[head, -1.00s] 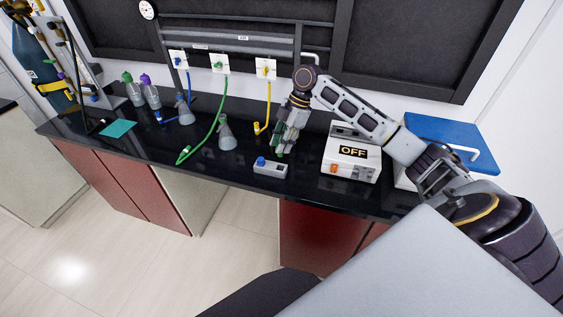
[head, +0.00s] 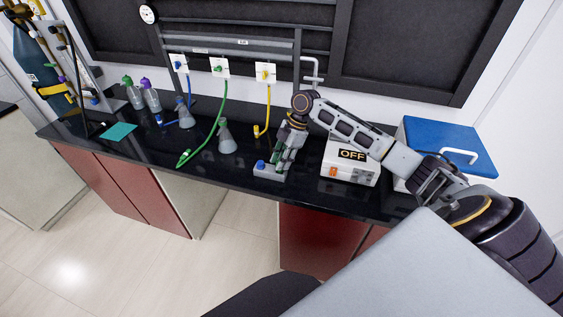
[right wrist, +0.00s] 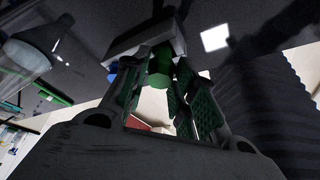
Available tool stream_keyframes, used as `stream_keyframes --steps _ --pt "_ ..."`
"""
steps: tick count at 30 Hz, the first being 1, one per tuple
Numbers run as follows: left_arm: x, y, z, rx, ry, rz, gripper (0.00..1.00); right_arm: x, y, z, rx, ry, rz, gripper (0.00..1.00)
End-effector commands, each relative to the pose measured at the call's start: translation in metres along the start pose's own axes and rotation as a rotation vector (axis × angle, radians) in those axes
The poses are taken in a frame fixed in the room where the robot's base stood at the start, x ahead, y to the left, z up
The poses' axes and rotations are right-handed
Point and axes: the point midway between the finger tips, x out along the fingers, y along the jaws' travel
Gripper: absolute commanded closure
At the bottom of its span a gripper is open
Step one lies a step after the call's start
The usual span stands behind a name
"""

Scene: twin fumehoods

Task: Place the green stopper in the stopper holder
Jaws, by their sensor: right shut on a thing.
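The stopper holder (head: 268,175) is a small light grey block near the bench's front edge. A blue stopper (head: 261,163) sits in its left part. My right gripper (head: 284,166) points down over the right part of the holder. In the right wrist view its fingers (right wrist: 163,95) are shut on the green stopper (right wrist: 160,63), which lies against the holder (right wrist: 142,38). I cannot tell how deep the stopper sits in it. The blue stopper also shows there (right wrist: 113,68). In the head view the gripper hides the green stopper. My left gripper is not in view.
A white box marked OFF (head: 350,163) stands close right of my gripper, with a blue-lidded box (head: 448,145) beyond. A flask (head: 227,140) and a green hose (head: 205,143) are to the left. The black bench front edge is near.

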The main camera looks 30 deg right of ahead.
Motion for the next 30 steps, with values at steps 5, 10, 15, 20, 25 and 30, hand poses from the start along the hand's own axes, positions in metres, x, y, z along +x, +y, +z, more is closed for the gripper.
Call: stream_keyframes --steps 5,10,15,20,25,30 --pt "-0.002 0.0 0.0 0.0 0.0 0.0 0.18 0.01 0.0 0.004 -0.001 0.0 0.001 0.96" --pt "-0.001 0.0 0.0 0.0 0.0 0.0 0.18 0.011 0.0 0.004 -0.001 0.0 0.001 0.96" --pt "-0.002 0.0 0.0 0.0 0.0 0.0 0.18 0.011 0.0 0.005 -0.001 0.0 0.001 0.96" --pt "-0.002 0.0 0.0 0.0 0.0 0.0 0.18 0.014 0.0 0.006 0.0 -0.001 0.001 0.96" --pt "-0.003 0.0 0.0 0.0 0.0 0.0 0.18 0.017 0.0 0.007 0.0 -0.001 0.0 0.96" --pt "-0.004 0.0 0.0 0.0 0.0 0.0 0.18 0.02 0.0 0.009 0.0 -0.001 0.0 0.96"
